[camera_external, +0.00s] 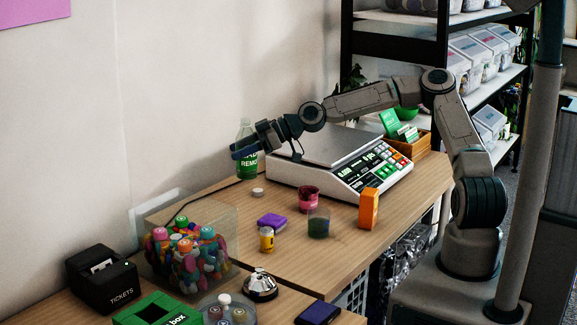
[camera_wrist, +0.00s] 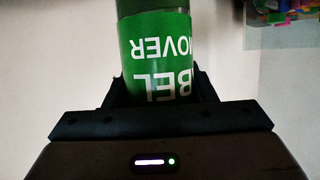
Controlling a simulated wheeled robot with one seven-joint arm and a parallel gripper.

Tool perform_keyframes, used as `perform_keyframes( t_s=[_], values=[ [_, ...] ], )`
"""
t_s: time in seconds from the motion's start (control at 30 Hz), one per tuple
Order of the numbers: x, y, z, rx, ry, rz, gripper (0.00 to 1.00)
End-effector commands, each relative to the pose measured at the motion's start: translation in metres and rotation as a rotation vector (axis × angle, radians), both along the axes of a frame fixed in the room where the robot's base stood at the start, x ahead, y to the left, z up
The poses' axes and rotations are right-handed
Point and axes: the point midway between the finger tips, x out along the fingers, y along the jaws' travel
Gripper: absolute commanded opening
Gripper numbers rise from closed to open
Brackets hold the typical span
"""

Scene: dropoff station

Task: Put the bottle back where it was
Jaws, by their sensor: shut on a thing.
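The bottle (camera_external: 247,165) is clear with a green label and white lettering. It stands upright in my gripper (camera_external: 246,150), near the wall at the back left of the scale. In the wrist view the green label (camera_wrist: 157,50) of the bottle fills the space between the two fingers of my gripper (camera_wrist: 154,88), which is shut on it. The bottle's top is out of the wrist view. I cannot tell from the external view whether its base touches the table.
A scale (camera_external: 340,160) stands right of the bottle. A small white disc (camera_external: 258,192) lies just below it. A pink cup (camera_external: 308,197), orange box (camera_external: 369,208), purple item (camera_external: 272,221) and yellow jar (camera_external: 266,239) stand on the wooden table (camera_external: 310,262). A clear candy box (camera_external: 190,245) is front left.

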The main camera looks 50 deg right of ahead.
Motion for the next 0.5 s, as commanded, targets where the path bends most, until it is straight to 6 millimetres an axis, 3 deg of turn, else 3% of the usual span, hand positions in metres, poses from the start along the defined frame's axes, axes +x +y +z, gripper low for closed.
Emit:
perform_keyframes(
  t_s=[0.5],
  values=[
    [0.027,0.087,-0.053,-0.001,0.000,0.004,0.22]
  ],
)
